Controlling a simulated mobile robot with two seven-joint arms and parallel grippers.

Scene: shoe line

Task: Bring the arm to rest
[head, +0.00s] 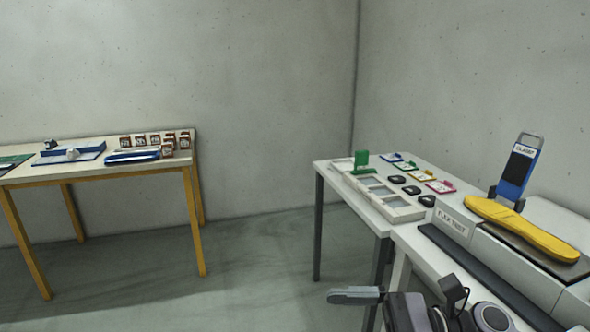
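One of my arms, apparently the right, shows at the bottom right of the head view, with its gripper (400,300) in front of the right-hand bench. A grey finger-like part points left over the floor. A dark part stands up behind it; whether the gripper is open or shut is unclear. I see nothing held in it. My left gripper is not in view.
A yellow insole (522,228) lies on the machine bench beside a blue upright clamp (517,170). A white table (330,168) holds a compartment tray, black pieces and coloured tags. A wooden table (100,172) stands left. Open floor lies between.

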